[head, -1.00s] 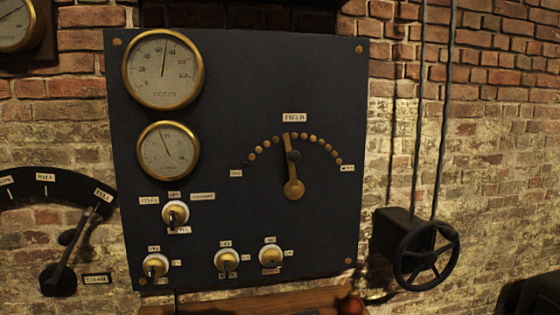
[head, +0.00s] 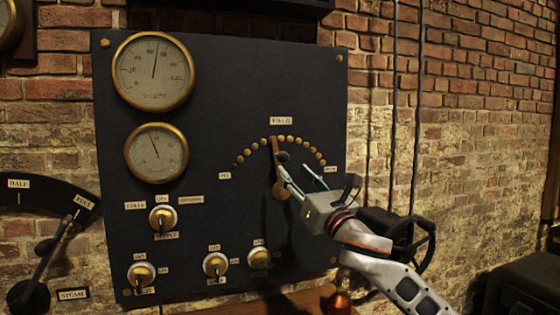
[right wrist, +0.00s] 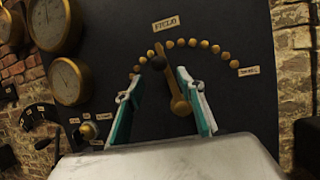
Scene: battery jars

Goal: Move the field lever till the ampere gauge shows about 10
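The field lever (head: 279,186) is a brass arm with a dark knob (head: 282,157), on a dark panel under a label at the middle of an arc of brass studs. It points nearly straight up, leaning slightly left. Two brass-rimmed gauges are at the panel's upper left: the upper gauge (head: 153,72) has its needle just right of upright, the lower gauge (head: 156,153) just left of upright. Their lettering is too small to tell which is amperes. My right gripper (head: 292,170) is open at the lever; in the right wrist view its fingers (right wrist: 160,77) stand either side of the lever (right wrist: 180,104).
Several small brass switches (head: 163,217) sit low on the panel. A steam lever quadrant (head: 40,190) is at the left. A dark handwheel (head: 425,240) stands behind my right arm, with cords above it. A small reddish-brown object (head: 340,301) is below the panel.

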